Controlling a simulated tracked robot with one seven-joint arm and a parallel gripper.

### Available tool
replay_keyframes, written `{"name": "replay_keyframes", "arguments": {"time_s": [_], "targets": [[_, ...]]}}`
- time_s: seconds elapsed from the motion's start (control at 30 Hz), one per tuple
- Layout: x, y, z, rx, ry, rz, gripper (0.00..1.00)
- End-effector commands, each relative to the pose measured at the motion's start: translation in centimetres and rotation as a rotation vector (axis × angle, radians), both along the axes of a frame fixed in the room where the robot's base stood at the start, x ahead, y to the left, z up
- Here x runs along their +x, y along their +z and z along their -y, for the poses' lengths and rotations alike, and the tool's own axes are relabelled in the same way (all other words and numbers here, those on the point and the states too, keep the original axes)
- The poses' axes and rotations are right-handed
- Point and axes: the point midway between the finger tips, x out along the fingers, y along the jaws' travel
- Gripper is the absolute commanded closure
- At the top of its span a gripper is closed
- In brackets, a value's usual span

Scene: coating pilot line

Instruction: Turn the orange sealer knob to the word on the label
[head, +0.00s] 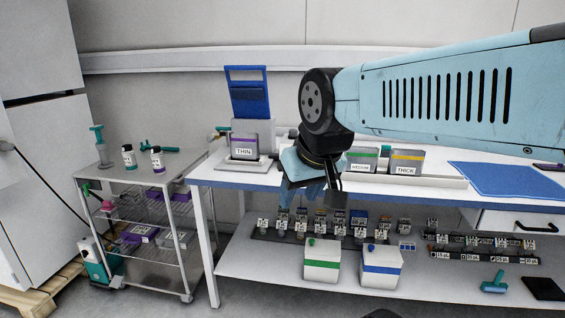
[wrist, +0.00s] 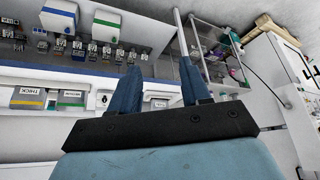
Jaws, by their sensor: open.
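I cannot make out an orange sealer knob in either view. Three labelled boxes stand on the bench: one reading THIN (head: 244,148) with a purple stripe, one reading MEDIUM (head: 361,160) with a green stripe, and one reading THICK (head: 405,160) with a yellow stripe. My gripper (head: 302,195) hangs at the bench's front edge, between the THIN and MEDIUM boxes in the picture. In the wrist view its two blue fingers are apart with nothing held between them (wrist: 158,68). My arm and wrist hide part of the bench top behind them.
A blue upright rack (head: 248,92) rises behind the THIN box. A blue mat (head: 500,178) lies at right. The lower shelf holds a green-striped box (head: 321,266), a blue-striped box (head: 381,269) and rows of small items. A wire cart (head: 130,172) stands at left.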

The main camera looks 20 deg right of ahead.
Motion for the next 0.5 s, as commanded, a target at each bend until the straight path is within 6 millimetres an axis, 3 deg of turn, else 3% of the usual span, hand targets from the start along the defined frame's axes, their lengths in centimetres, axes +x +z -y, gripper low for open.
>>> {"name": "replay_keyframes", "arguments": {"time_s": [0.17, 0.5], "targets": [[1.4, -0.2, 0.3, 0.007, 0.022, -0.004, 0.36], [10.0, -3.3, 3.0, 0.002, 0.138, -0.011, 0.36]]}}
